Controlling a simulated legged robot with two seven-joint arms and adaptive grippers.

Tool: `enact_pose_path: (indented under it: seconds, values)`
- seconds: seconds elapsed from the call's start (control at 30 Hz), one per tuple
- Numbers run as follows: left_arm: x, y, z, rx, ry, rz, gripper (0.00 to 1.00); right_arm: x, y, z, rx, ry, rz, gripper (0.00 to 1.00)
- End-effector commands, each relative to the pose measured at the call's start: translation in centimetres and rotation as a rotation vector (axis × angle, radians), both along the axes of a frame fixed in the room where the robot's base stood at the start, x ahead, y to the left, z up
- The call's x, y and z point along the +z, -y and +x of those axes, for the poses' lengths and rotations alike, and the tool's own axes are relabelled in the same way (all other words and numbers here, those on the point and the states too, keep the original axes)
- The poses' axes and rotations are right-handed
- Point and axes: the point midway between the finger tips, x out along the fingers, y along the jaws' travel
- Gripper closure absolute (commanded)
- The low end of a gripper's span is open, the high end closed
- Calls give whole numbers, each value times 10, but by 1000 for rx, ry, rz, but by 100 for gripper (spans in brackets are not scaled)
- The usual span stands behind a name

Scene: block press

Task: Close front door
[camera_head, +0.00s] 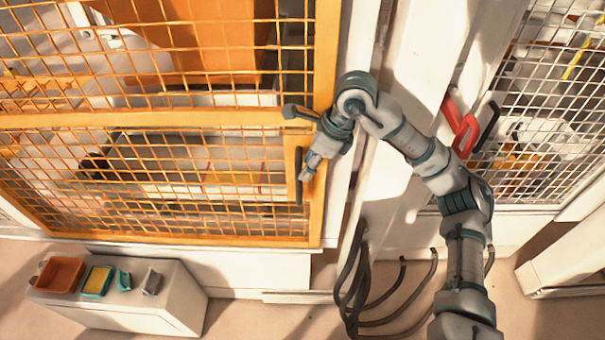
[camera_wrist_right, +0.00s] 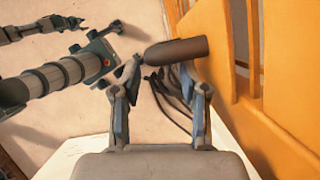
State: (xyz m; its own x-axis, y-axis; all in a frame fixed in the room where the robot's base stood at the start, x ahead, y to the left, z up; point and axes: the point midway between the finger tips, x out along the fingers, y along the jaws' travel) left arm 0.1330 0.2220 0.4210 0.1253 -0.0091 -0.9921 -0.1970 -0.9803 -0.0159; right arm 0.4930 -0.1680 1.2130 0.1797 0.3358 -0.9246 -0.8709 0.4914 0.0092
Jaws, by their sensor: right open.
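The front door (camera_head: 160,119) is an orange frame with wire mesh on the left of the head view. Its right edge lies beside a pale post; I cannot tell whether a gap is left there. A dark upright handle (camera_head: 299,178) sits near that edge. My right gripper (camera_head: 307,174) is at the handle. In the right wrist view the dark handle (camera_wrist_right: 176,51) crosses at the tips of my open right gripper (camera_wrist_right: 161,73); contact is unclear. The orange door frame (camera_wrist_right: 222,50) fills the right side there. My left gripper is not in view.
A low white box (camera_head: 130,312) with an orange tray (camera_head: 61,274), a green-and-yellow tray (camera_head: 97,281) and small parts stands below the door. Dark cables (camera_head: 355,275) hang right of the door. Another mesh panel (camera_head: 545,100) is at right.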

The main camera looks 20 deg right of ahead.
Motion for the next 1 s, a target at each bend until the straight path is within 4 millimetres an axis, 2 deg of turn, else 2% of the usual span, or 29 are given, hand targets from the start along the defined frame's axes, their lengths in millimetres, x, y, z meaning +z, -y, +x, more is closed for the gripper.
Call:
enact_pose_path:
  seconds: [0.1, 0.33, 0.5, 1.0]
  values:
    - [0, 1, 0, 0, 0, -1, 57, 26, 9, -4, -1, 3, 1, 57]
    - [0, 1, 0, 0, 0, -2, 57, 57, 20, -9, -1, 0, -1, 57]
    - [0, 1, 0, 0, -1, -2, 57, 63, 22, -11, -1, -2, -2, 57]
    - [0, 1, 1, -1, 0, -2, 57, 63, 22, -11, -1, -1, -2, 57]
